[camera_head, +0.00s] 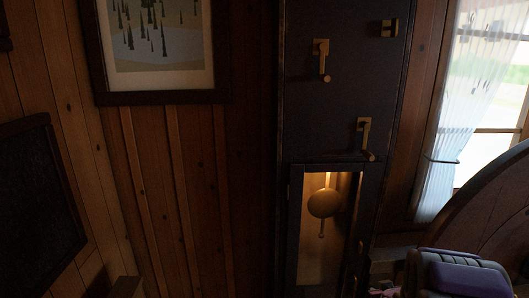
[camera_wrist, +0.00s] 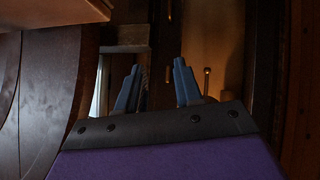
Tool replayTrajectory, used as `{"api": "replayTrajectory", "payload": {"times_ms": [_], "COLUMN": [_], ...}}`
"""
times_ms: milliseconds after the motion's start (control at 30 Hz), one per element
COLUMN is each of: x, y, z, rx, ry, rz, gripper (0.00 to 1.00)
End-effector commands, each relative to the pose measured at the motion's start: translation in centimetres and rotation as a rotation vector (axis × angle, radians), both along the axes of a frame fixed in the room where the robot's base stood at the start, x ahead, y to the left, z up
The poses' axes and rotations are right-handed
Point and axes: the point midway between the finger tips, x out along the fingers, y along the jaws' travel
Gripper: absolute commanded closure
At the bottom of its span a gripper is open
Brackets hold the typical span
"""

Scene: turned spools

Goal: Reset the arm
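My gripper (camera_wrist: 158,88) shows in the wrist view as two blue-grey fingers standing apart on a dark bracket above a purple body. It is open, and I see nothing held between the fingers. In the head view a purple and grey part of my arm (camera_head: 458,272) shows at the bottom right corner, in front of the cabinet's right side. The fingers cannot be made out in the head view.
A tall dark clock cabinet (camera_head: 345,95) with brass fittings and a lit pendulum (camera_head: 323,203) stands ahead. A large round wooden piece (camera_head: 490,205) is at the right, near a curtained window (camera_head: 480,90). A framed picture (camera_head: 160,40) hangs on the plank wall.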

Motion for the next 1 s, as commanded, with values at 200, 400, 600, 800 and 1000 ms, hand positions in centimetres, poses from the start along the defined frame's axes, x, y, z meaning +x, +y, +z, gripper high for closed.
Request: {"api": "replayTrajectory", "payload": {"times_ms": [200, 400, 600, 800, 1000], "x": [-5.6, -12.3, -20.5, -29.8, -37.4], "y": [3.2, 7.0, 11.6, 16.5, 19.8], "z": [2.1, 3.7, 5.0, 5.9, 6.7], "rx": [0.003, 0.04, 0.097, 0.163, 0.205], "ry": [0.202, 0.39, 0.585, 0.792, 0.956], "rz": [-0.07, -0.122, -0.142, -0.123, -0.082], "gripper": [0.65, 0.65, 0.65, 0.65, 0.65]}}
